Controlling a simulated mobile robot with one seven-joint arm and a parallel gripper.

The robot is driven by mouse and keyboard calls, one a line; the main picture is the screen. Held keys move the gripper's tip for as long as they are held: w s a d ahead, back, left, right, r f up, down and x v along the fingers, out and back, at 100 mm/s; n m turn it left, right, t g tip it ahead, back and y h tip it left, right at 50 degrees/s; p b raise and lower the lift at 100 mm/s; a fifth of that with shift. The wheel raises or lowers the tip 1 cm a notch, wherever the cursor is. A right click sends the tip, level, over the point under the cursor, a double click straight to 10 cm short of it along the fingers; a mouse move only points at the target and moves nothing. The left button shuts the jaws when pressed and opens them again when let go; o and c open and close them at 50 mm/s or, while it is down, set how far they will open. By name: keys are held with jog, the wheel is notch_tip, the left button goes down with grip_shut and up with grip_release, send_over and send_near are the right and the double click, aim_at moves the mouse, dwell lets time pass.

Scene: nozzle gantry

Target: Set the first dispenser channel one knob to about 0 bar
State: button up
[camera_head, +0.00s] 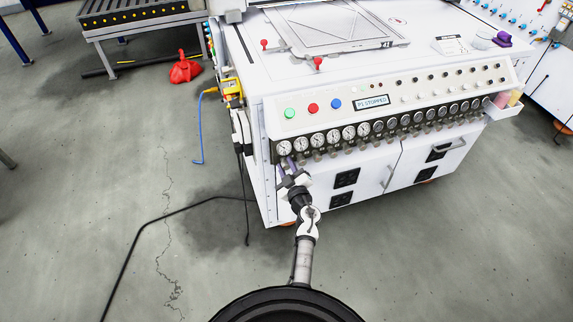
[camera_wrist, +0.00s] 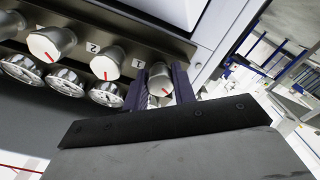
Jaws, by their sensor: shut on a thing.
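The channel one knob (camera_wrist: 160,80), pale with a red pointer mark, sits next to the label "1" in the wrist view. My gripper (camera_wrist: 160,86) has its two purple fingers on either side of this knob and is shut on it. The lower part of the knob is hidden by my gripper's body. In the head view my gripper (camera_head: 291,166) is at the left end of the knob row, under the first gauge (camera_head: 284,147), whose reading is too small to tell. The knob itself is hidden there.
The channel two knob (camera_wrist: 105,67) is close beside my left finger in the wrist view, with another knob (camera_wrist: 50,43) beyond it. Gauges (camera_wrist: 65,81) line the panel. A status display (camera_head: 372,102) reads "P1 STOPPED". A black cable (camera_head: 160,220) lies on the floor at left.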

jog(key=n, duration=0.3)
jog(key=shift+n+p, duration=0.3)
jog(key=shift+n, duration=0.1)
jog(key=n, duration=0.3)
jog(key=shift+n, duration=0.3)
jog(key=n+b, duration=0.1)
jog(key=n, duration=0.5)
jog(key=shift+n, duration=0.4)
jog(key=o, duration=0.7)
jog(key=v, duration=1.4)
jog(key=shift+r, duration=0.1)
